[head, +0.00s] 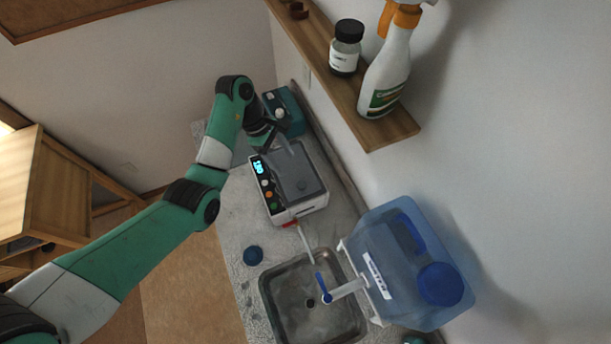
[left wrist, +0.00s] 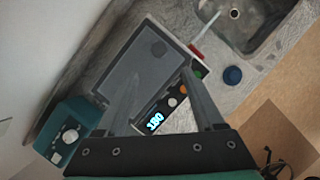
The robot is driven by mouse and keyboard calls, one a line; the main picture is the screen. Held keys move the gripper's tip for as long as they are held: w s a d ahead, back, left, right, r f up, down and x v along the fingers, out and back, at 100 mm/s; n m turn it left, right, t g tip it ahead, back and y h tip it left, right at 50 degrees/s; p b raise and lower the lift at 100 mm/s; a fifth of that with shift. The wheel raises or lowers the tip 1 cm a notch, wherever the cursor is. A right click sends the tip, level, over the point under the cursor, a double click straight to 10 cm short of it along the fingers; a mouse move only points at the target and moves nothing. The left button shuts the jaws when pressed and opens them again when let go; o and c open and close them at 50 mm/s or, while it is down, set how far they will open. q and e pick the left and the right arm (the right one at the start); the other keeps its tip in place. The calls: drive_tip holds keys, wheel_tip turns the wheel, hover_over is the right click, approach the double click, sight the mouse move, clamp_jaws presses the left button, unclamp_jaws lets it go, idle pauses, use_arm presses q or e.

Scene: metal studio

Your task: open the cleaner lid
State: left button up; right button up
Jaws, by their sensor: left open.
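The cleaner (head: 303,210) is a white box with a dark front panel, a lit display and coloured buttons, standing on the counter. Its grey lid (head: 305,178) lies flat and shut on top; it also shows in the left wrist view (left wrist: 146,62), with a dark round mark near one end. My left gripper (head: 285,147) is at the cleaner's far end, over the lid. In the left wrist view its two fingers (left wrist: 163,78) are spread with nothing between them, and they hide parts of the lid and panel. I cannot tell whether they touch it. My right gripper is not in view.
A teal device with a knob (head: 284,112) stands just beyond the cleaner. A sink (head: 352,328), a blue water container (head: 385,240) and a blue round cap (head: 253,256) are on the near side. A wall shelf (head: 386,138) with bottles overhangs at the right.

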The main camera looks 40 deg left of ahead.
sight(301, 184)
use_arm(q)
drive_tip(key=b+x, duration=0.1)
drive_tip(key=x, duration=1)
drive_tip(key=shift+w+d+f+b, duration=0.1)
drive_tip(key=shift+d+f+b, duration=0.1)
drive_tip(key=shift+d+b, duration=0.1)
clamp_jaws()
idle(0.9)
